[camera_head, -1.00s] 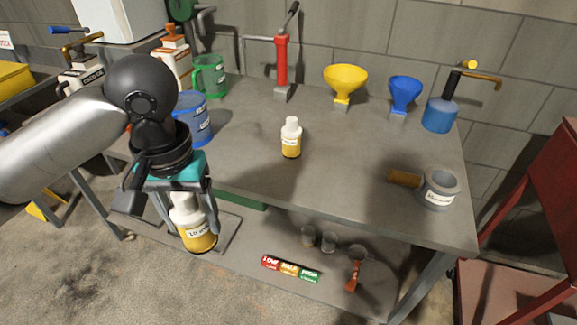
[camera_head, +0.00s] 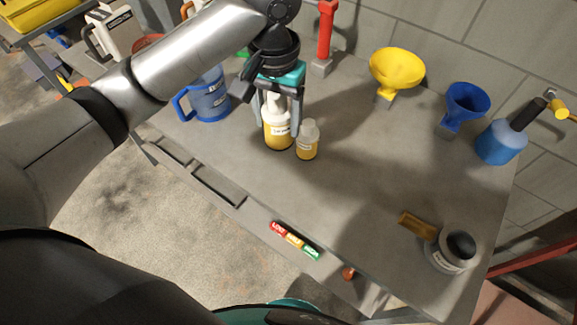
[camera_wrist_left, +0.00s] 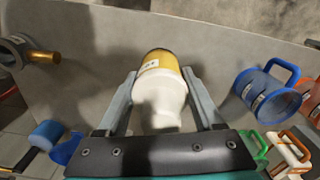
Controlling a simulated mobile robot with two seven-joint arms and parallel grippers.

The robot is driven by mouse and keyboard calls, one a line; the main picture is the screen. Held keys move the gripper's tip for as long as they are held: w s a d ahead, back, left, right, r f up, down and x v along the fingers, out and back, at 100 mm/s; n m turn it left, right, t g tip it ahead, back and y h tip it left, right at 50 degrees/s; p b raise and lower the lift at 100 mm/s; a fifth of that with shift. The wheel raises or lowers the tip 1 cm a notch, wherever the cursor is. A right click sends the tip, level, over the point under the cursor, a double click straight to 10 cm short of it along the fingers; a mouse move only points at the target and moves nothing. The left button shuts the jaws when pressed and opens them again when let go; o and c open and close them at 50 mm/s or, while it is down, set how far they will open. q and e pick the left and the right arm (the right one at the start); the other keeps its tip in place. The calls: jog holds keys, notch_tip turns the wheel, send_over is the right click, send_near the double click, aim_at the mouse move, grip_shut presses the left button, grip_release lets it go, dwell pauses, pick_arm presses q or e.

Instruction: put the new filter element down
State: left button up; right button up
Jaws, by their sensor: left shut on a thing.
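My left gripper (camera_head: 283,120) points down over the workbench, shut on a bottle (camera_head: 277,134) with a white top, a pale label and amber contents. The bottle is upright between the fingers, its base close to the bench top; I cannot tell whether it touches. In the left wrist view the bottle (camera_wrist_left: 161,92) sits between the two fingers (camera_wrist_left: 163,105). I see nothing that I can clearly call a new filter element. My right gripper is not in view.
The workbench (camera_head: 350,190) is clear in the middle. A yellow funnel (camera_head: 397,68), a blue funnel (camera_head: 466,103) and a blue oil can (camera_head: 500,143) stand at the back. A blue jug (camera_head: 208,98) is left. A grey cup (camera_head: 449,252) and brown cylinder (camera_head: 418,226) are at the right.

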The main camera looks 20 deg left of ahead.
pick_arm(q)
jog(key=r+p, duration=0.1)
jog(key=p, duration=0.1)
jog(key=d+r+p, duration=0.1)
jog(key=p, duration=0.2)
jog(key=shift+w+r, duration=0.2)
jog(key=shift+d+f+m+p, duration=0.15)
jog(key=shift+m+p, duration=0.15)
jog(key=shift+p, duration=0.15)
jog(key=shift+f+b, duration=1.6)
jog(key=shift+f, duration=8.4)
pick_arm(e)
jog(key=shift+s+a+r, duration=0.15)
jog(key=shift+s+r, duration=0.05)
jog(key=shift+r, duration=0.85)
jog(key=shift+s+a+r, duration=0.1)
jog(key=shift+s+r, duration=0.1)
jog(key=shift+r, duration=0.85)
pick_arm(q)
jog(key=shift+f, duration=0.1)
jog(key=o, duration=1.5)
